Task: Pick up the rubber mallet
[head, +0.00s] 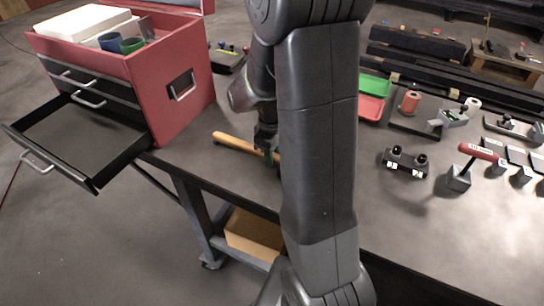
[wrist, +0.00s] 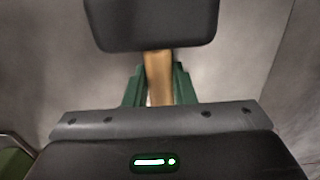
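The rubber mallet's wooden handle (head: 235,143) points out to the left over the dark workbench (head: 215,165) in the head view. The rest of the mallet is hidden there behind my arm. In the wrist view its black head (wrist: 150,25) is at the top, with the tan handle (wrist: 158,72) running down from it. My gripper (head: 267,145) is at the handle. Its green fingers (wrist: 159,85) lie close against both sides of the handle and look shut on it. I cannot tell whether the mallet touches the bench.
A red toolbox (head: 180,70) with an open drawer (head: 85,135) stands at the left. On the right are green and red trays (head: 372,107), a black block with two knobs (head: 405,162) and a red-handled tool in a grey block (head: 478,152). The front right bench is clear.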

